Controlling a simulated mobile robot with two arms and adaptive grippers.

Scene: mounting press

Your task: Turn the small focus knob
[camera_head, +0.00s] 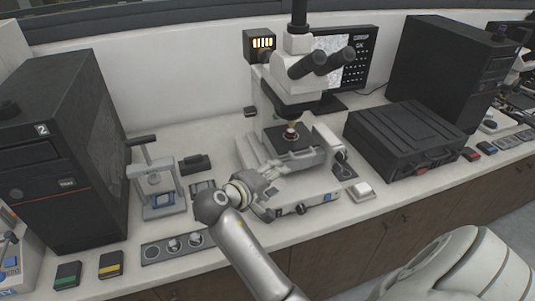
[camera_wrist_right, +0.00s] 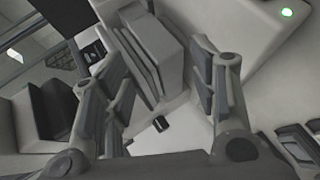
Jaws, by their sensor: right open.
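The white microscope (camera_head: 277,97) stands at the middle of the bench, with a dark stage under its objective. A dark round knob (camera_head: 340,156) shows on its right side. My right gripper (camera_head: 272,192) is at the microscope's left front, low by the base. In the right wrist view, the open gripper (camera_wrist_right: 152,80) has its fingers spread on both sides of a pale grey microscope block. A small black knob (camera_wrist_right: 160,124) shows between the fingers, apart from both pads. I cannot tell whether it is the small focus knob. My left gripper is not in view.
A black case (camera_head: 410,140) lies right of the microscope, with a small white box (camera_head: 361,191) before it. A hand press (camera_head: 157,185) and a panel of dials (camera_head: 172,246) stand left of the gripper. A black computer tower (camera_head: 65,150) fills the left side.

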